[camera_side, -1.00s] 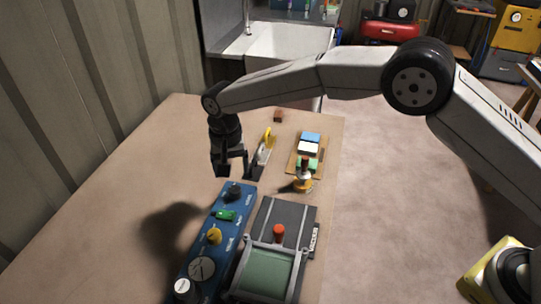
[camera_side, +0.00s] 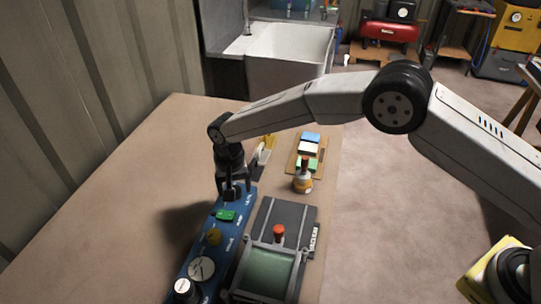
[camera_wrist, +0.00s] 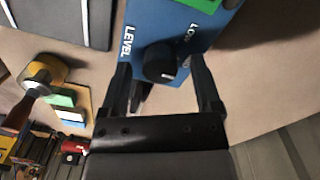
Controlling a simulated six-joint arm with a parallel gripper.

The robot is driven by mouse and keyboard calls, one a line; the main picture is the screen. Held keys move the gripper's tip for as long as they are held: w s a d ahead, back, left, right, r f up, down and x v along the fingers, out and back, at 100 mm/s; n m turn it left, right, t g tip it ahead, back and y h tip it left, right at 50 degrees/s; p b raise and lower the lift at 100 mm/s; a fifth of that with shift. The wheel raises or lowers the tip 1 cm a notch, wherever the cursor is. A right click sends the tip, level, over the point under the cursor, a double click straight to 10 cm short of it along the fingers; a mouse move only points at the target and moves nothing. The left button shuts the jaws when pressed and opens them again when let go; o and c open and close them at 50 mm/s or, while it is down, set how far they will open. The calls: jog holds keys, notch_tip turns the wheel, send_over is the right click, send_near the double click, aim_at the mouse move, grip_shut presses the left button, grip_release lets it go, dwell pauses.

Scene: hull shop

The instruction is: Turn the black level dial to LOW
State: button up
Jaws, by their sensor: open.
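The black level dial (camera_wrist: 160,62) sits on the end of the blue control panel (camera_wrist: 150,15). In the wrist view it lies between the two fingers of my gripper (camera_wrist: 163,88), with gaps on both sides. The word LEVEL is printed left of the dial, and part of a LOW label shows to the right. A small light mark shows on the dial's lower edge; its setting is hard to tell. In the side view my gripper (camera_side: 234,192) points down over the panel's far end, open, and largely hides the dial.
A dark machine with a red knob (camera_side: 278,232) stands close on the right. The table on the left is clear.

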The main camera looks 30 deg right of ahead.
jog(key=shift+f, duration=0.45)
grip_shut()
jog(key=shift+n, duration=0.4)
jog(key=n, duration=1.1)
dwell(0.4)
